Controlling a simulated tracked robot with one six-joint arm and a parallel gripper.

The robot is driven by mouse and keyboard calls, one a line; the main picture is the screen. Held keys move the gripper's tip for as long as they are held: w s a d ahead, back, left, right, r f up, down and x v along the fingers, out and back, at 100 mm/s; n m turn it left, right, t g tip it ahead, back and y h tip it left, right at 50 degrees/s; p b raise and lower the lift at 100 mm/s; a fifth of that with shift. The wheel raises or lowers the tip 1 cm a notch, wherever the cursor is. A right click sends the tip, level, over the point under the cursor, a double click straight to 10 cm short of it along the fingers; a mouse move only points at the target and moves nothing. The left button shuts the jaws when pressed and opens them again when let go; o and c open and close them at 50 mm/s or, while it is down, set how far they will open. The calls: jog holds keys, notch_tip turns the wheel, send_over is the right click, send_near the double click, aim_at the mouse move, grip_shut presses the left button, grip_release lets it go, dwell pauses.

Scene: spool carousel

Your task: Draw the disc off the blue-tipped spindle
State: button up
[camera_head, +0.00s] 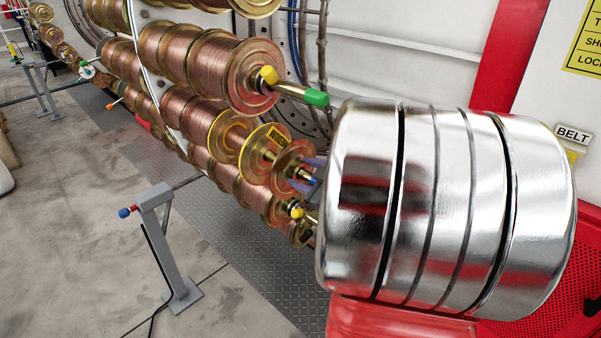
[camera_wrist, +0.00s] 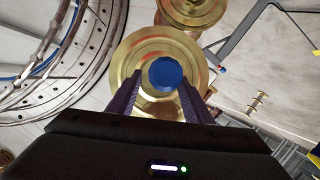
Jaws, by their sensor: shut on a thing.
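The blue-tipped spindle (camera_head: 314,181) sticks out from the carousel in the middle of the head view. Its blue tip (camera_wrist: 166,73) faces me in the wrist view. A brass-coloured disc (camera_head: 287,160) sits around this spindle, close behind the tip. It also shows as a broad shiny ring in the wrist view (camera_wrist: 133,56). My gripper (camera_head: 306,173) has one dark purple finger on each side of the tip, shut on the disc around its middle. In the wrist view, my gripper (camera_wrist: 161,85) straddles the tip. The exact finger contact is hidden.
Another disc with a yellow label (camera_head: 264,141) sits farther back on the spindle. Copper-wound spools (camera_head: 205,62) crowd above and below. A grey stand (camera_head: 167,240) stands on the floor at left.

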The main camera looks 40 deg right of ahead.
jog(key=s, duration=0.7)
jog(key=shift+s+d, duration=0.15)
jog(key=shift+s, duration=0.25)
dwell(0.7)
jog(key=shift+s+r, duration=0.1)
jog(key=shift+s, duration=0.05)
jog(key=s, duration=0.6)
jog(key=shift+s+d, duration=0.15)
jog(key=shift+s, duration=0.1)
dwell(0.9)
dwell(0.4)
